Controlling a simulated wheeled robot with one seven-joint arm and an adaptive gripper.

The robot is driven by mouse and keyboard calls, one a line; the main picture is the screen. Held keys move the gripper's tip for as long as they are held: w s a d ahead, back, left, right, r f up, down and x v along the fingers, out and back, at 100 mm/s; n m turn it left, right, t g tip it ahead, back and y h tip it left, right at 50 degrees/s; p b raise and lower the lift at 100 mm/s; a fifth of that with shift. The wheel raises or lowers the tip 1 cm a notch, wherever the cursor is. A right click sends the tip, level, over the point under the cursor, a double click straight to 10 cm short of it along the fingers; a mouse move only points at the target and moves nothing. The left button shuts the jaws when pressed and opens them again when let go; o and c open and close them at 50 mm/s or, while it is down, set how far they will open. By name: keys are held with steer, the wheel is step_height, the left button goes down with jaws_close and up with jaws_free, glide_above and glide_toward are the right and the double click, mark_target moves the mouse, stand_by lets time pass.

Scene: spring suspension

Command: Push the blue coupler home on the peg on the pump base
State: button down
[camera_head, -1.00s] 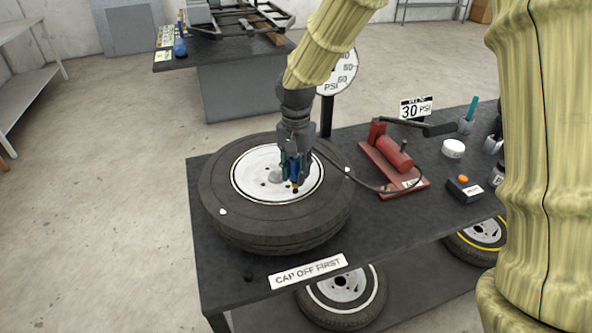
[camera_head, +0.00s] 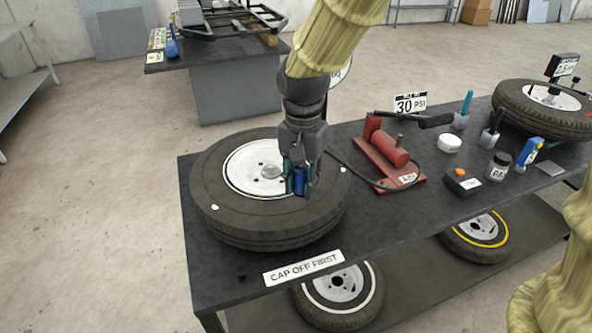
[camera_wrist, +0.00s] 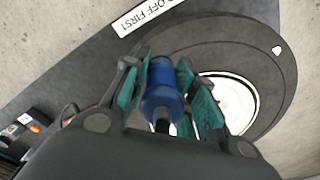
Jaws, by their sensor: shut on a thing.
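My gripper (camera_head: 297,190) is shut on the blue coupler (camera_head: 299,181), above the right part of the tire (camera_head: 235,222) on the bench. In the wrist view, the coupler (camera_wrist: 161,88) sits between the teal finger pads, with a dark hose end at its lower end. The black hose (camera_head: 352,172) runs from near my gripper towards the pump. The red pump base (camera_head: 375,160) lies on the bench to the right, apart from my gripper.
A black box with an orange button (camera_head: 462,182), a white round tub (camera_head: 450,143) and a dark jar (camera_head: 497,166) stand right of the pump. A second tire (camera_head: 540,122) lies at the bench's right end. A "30 PSI" sign (camera_head: 410,103) stands behind the pump.

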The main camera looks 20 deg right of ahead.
steer(key=shift+s+a+r+p, duration=0.1)
steer(key=shift+s+r+p, duration=0.8)
steer(key=shift+s, duration=0.15)
steer(key=shift+s+a+r+p, duration=0.1)
steer(key=shift+s+r+p, duration=0.75)
steer(key=shift+s, duration=0.2)
